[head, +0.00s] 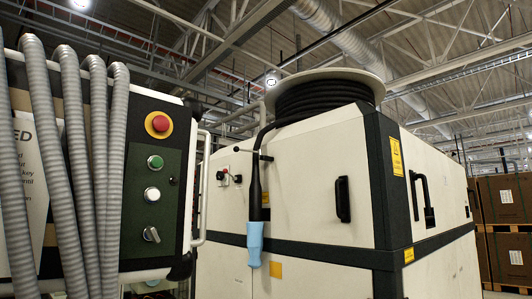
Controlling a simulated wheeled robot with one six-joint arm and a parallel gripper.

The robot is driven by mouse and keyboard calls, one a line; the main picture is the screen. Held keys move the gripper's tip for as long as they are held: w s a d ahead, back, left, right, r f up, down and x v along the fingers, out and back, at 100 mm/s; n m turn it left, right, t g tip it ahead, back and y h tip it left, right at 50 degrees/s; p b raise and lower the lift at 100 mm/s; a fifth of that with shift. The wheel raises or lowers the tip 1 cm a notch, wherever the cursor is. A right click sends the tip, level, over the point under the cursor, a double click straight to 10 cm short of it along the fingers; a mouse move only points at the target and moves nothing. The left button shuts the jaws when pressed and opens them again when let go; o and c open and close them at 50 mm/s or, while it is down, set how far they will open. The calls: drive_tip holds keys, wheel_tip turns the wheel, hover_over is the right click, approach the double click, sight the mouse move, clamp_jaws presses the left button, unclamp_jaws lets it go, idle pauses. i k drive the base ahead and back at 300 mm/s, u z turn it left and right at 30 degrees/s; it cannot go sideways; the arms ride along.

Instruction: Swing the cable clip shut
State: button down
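A small dark fitting (266,158) beside the cable, above the handle, looks like the cable clip. My gripper is not in view.
A control panel (154,190) with a red button, a green button and a knob stands close on the left, with grey corrugated hoses (70,170) in front. The machine has black handles (342,199). Brown stacked boxes (504,200) stand far right.

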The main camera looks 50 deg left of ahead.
sight(236, 149)
drive_tip(key=i, duration=2.8)
drive_tip(key=u, duration=4.1)
drive_tip(key=i, duration=1)
drive_tip(key=z, duration=0.4)
